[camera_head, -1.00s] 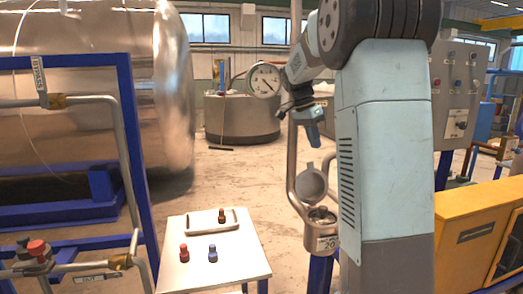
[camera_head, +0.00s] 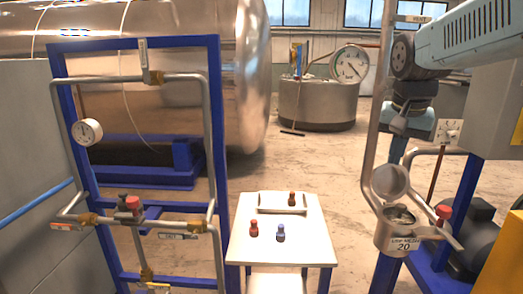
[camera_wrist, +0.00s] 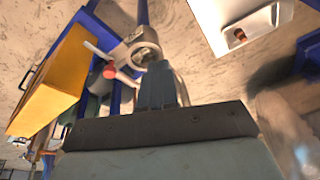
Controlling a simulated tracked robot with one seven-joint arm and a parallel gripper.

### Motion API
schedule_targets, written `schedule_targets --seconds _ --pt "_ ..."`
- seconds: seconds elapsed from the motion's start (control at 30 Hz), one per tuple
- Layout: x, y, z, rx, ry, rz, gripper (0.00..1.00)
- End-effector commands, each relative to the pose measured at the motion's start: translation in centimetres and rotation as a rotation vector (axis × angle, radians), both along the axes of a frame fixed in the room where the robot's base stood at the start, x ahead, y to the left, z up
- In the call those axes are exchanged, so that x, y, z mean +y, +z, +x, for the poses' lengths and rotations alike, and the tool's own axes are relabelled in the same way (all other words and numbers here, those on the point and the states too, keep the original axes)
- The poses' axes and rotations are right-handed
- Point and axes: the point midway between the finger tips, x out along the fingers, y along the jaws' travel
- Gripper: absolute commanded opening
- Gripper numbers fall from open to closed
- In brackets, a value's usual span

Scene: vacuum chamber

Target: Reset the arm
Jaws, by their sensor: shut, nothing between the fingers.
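My arm reaches in from the upper right of the head view. My gripper (camera_head: 399,150) hangs below its wrist, pointing down, above the metal cup vessel (camera_head: 391,238) with its round lid (camera_head: 390,183) tilted up. In the wrist view my gripper's fingers (camera_wrist: 159,82) are together with nothing between them. The cup vessel (camera_wrist: 143,53) shows just past the fingertips in that view; the distance between them cannot be told.
A white table (camera_head: 309,240) holds a tray (camera_head: 268,209), a red bottle (camera_head: 254,230), a blue bottle (camera_head: 280,233) and a brown bottle (camera_head: 291,198) in the tray. A blue pipe frame (camera_head: 216,150) stands left. A yellow cabinet (camera_wrist: 55,80) is near.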

Motion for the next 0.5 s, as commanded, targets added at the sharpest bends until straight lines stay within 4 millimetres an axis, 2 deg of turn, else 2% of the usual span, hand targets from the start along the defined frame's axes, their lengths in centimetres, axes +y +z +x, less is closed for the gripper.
schedule_targets --seconds 0.03,0.3,0.5 --pt "0.7 -0.3 -1.4 -0.018 0.046 -0.003 0.00" --pt "3.9 -2.8 -7.3 -0.119 0.307 -0.046 0.00" --pt "5.3 -4.6 -10.2 -0.174 0.440 -0.084 0.00"
